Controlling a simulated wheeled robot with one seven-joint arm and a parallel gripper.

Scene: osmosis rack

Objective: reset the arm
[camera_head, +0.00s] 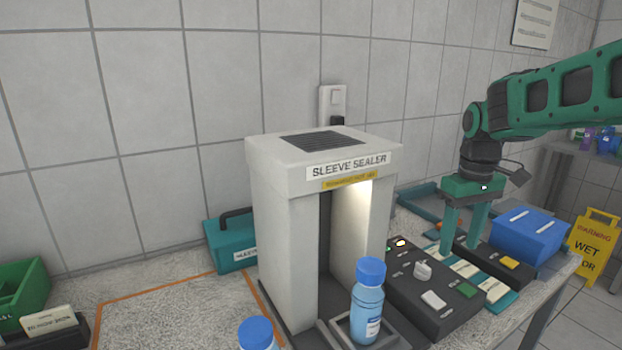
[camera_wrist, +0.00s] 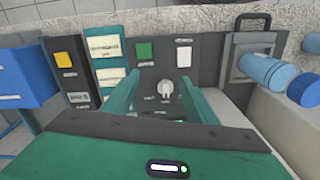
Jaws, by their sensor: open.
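My gripper (camera_head: 463,228) is green and hangs pointing down on the right side of the head view. Its two fingers are apart and nothing shows between them. It is over the right part of the counter, near a dark control panel (camera_head: 429,297) with a white knob, a green button and a white button. In the wrist view my gripper (camera_wrist: 152,92) shows its two fingers over the same panel (camera_wrist: 197,60), near the knob (camera_wrist: 166,89). I cannot tell how high the fingertips are above the surface.
A white sleeve sealer (camera_head: 284,220) stands mid-counter, with a blue-capped bottle (camera_head: 367,305) on its front tray. Another bottle cap (camera_head: 256,332) shows at the bottom edge. A blue box (camera_head: 528,238) stands right of my gripper. A teal case (camera_head: 232,240) sits left of the sealer.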

